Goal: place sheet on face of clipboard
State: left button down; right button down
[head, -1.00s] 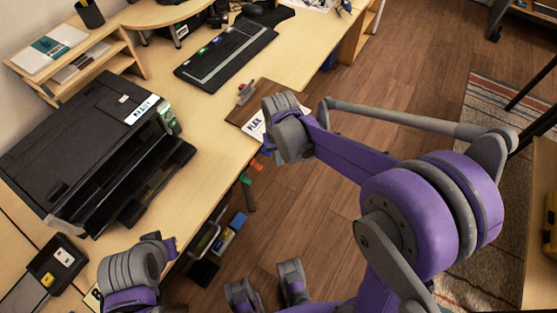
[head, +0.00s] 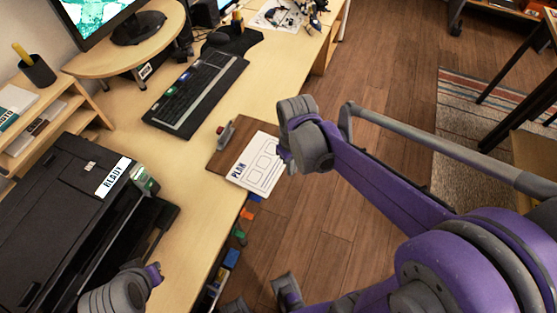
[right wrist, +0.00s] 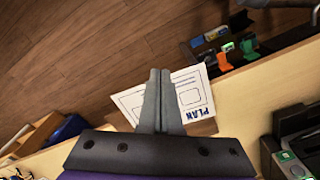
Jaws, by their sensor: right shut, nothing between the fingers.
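The white sheet (head: 257,164), printed PLAN with box outlines, lies on the brown clipboard (head: 228,150) at the desk's front edge in the head view. The clipboard's metal clip (head: 224,133) is at its upper left, and brown board shows along the sheet's left side. My right gripper (head: 285,155) is shut and empty at the sheet's right edge. In the right wrist view its closed fingers (right wrist: 161,100) pass in front of the sheet (right wrist: 192,92) and hide its middle; contact cannot be told. My left gripper (head: 154,274) is at the lower left, its fingers unclear.
A keyboard (head: 197,90) lies behind the clipboard, and a black printer (head: 70,215) stands at the left. Several coloured items (head: 233,258) hang below the desk edge. Bare desk (head: 190,165) lies between printer and clipboard.

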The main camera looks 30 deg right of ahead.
aim_at(272, 162)
pick_arm(q)
jog(key=shift+s+f+b, duration=0.6)
jog(key=shift+f+b, duration=0.05)
jog(key=shift+f, duration=0.1)
pick_arm(e)
jog(key=w+f, duration=0.3)
jog(key=f, duration=0.6)
jog(key=shift+a+f, duration=0.3)
jog(key=shift+a, duration=0.05)
jog(key=shift+w, duration=0.1)
pick_arm(q)
jog(key=shift+f+b, duration=0.35)
jog(key=shift+b, duration=0.05)
pick_arm(e)
jog(key=w, duration=0.6)
jog(key=shift+w+a, duration=0.3)
jog(key=shift+a, duration=0.1)
